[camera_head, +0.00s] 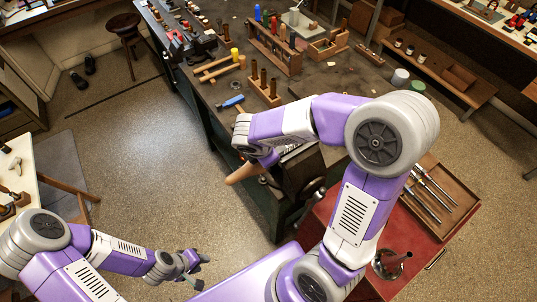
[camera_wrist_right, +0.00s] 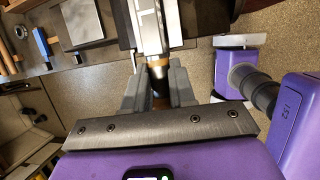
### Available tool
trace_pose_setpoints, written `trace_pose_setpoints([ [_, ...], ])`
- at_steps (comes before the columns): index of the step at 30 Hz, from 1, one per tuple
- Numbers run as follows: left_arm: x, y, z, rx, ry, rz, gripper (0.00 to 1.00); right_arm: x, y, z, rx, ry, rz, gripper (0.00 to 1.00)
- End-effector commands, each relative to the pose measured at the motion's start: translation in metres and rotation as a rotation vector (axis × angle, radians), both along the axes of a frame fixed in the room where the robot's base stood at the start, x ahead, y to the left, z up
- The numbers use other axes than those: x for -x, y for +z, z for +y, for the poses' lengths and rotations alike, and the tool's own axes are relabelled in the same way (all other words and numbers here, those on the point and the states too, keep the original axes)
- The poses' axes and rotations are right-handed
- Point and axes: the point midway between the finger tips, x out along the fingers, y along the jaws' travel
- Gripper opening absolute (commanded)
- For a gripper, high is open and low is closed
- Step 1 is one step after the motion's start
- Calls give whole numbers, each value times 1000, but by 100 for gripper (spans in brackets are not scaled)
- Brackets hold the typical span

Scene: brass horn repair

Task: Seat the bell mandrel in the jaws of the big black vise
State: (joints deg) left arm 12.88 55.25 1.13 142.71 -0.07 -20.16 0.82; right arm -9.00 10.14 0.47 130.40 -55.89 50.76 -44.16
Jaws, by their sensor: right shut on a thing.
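The bell mandrel appears as a tan tapered piece (camera_head: 243,174) beside my right gripper, at the near corner of the bench. In the right wrist view, my right gripper (camera_wrist_right: 158,92) is shut on a brown round part of it (camera_wrist_right: 158,78). Steel jaw-like bars (camera_wrist_right: 149,28) lie just beyond the fingertips; whether the mandrel sits between them cannot be told. The black vise (camera_head: 302,172) is at the bench corner, partly hidden by my right arm. My left gripper (camera_head: 198,271) is open and empty over the floor, well away from the vise.
The bench (camera_head: 225,88) holds a wooden rack (camera_head: 273,47), mallets (camera_head: 218,66) and a blue-handled tool (camera_head: 232,101). A red cabinet (camera_head: 400,255) with a tool tray (camera_head: 447,205) and a funnel-like piece (camera_head: 390,263) stands right of the vise. The floor on the left is mostly clear.

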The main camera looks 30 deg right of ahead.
Motion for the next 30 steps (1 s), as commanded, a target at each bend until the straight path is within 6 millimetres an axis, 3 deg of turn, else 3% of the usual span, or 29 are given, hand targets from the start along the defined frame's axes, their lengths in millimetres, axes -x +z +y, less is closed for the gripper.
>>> trace_pose_setpoints([
  [22, 0, -27, 0, 0, 0, 0, 36, 0, -29, 0, 1, 1, -2, 0],
  [30, 0, -26, 0, 0, 0, 0, 36, -1, -28, 0, 1, 1, -2, 0],
])
